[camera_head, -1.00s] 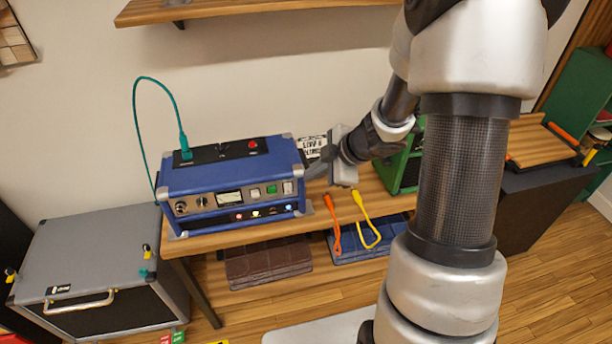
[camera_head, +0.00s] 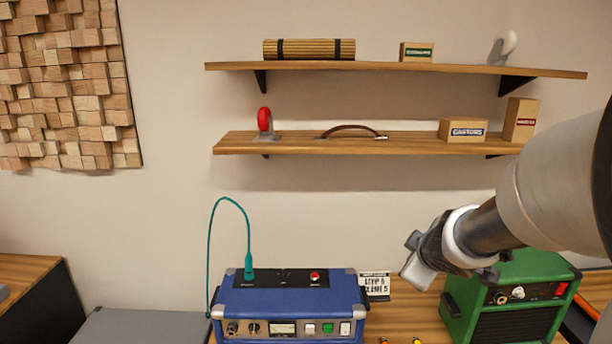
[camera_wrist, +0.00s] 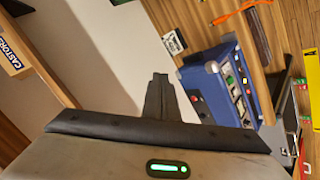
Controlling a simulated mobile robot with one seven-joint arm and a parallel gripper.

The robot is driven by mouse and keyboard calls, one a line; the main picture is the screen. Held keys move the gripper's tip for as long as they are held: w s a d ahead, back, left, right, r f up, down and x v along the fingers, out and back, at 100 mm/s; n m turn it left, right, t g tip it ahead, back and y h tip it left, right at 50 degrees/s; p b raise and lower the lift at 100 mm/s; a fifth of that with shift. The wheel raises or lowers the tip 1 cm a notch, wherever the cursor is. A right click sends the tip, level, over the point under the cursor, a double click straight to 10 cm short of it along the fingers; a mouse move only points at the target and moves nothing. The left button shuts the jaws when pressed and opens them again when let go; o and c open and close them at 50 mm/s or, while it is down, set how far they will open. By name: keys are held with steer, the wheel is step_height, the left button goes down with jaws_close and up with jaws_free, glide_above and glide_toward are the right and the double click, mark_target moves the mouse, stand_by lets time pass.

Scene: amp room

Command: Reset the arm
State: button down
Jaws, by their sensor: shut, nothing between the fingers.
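My arm reaches in from the right in the head view, and my gripper (camera_head: 418,268) hangs at its end, between the blue amp and the green amp. The fingers are hard to make out there. In the wrist view my gripper (camera_wrist: 158,85) shows its dark fingers together, with nothing between them. The blue amp (camera_head: 285,300), with a teal cable (camera_head: 211,250) plugged into its top, stands left of the gripper. The blue amp also shows in the wrist view (camera_wrist: 222,90), right of the fingers.
A green amp (camera_head: 512,297) stands behind and below my forearm. A small printed sign (camera_head: 376,285) is beside the blue amp. Two wall shelves (camera_head: 400,68) (camera_head: 320,145) hold boxes, hooks and a handle. The wall between shelves and blue amp is clear.

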steer(key=s+r+m+g+h, duration=0.1)
steer(key=s+r+m+h, duration=0.1)
steer(key=s+r+m, duration=0.5)
steer(key=s+a+m+g+y, duration=0.1)
steer(key=s+a+y, duration=0.1)
steer(key=s+a, duration=0.3)
steer(key=s+a+f+m+g+y, duration=0.1)
steer(key=s+a, duration=0.4)
steer(key=s, duration=0.7)
steer(key=shift+s+f+m+g+y, duration=0.2)
steer(key=shift+f+m+g+y, duration=0.1)
steer(key=shift+g+y, duration=0.15)
